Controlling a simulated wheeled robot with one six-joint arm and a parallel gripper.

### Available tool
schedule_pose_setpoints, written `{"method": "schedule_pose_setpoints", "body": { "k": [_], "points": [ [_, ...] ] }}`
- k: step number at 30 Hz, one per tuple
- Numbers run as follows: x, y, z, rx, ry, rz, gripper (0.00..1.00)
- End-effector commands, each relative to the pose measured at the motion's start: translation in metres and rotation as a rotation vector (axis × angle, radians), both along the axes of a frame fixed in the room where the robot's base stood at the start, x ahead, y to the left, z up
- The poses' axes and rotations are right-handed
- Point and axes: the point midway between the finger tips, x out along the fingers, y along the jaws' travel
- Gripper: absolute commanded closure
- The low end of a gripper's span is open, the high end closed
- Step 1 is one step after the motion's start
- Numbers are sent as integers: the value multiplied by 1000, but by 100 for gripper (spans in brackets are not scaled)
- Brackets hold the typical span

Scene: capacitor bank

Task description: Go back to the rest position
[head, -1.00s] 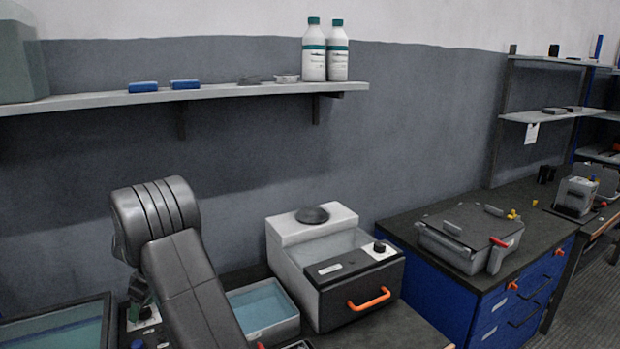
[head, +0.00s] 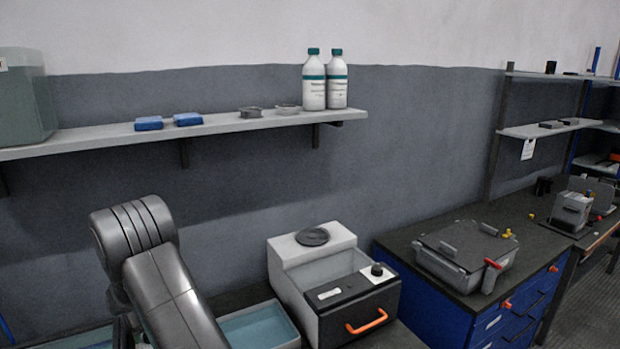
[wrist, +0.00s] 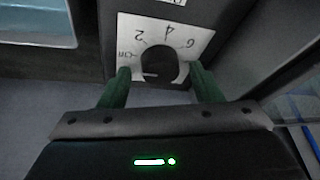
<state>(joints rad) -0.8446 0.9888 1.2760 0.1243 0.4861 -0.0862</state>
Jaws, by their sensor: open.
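Beyond the fingertips is a white dial plate (wrist: 190,32) with numbers, around a dark round knob (wrist: 158,68). I cannot tell whether the fingers touch the plate. In the head view my dark arm rises at the lower left, and the gripper itself is out of sight there.
A blue tray of liquid (head: 258,328) and a white-and-black box with an orange handle (head: 335,285) stand on the bench right of my arm. A shelf (head: 225,124) with two bottles (head: 325,85) runs above. A grey case (head: 465,255) sits on blue drawers further right.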

Motion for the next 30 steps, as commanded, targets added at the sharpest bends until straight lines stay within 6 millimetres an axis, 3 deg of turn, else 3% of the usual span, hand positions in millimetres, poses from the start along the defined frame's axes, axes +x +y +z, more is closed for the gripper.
{"method": "schedule_pose_setpoints", "body": {
  "k": [12,30],
  "points": [
    [-1,0,1,0,1,-117,41],
    [2,-5,7,-4,-3,-124,41]
  ]
}}
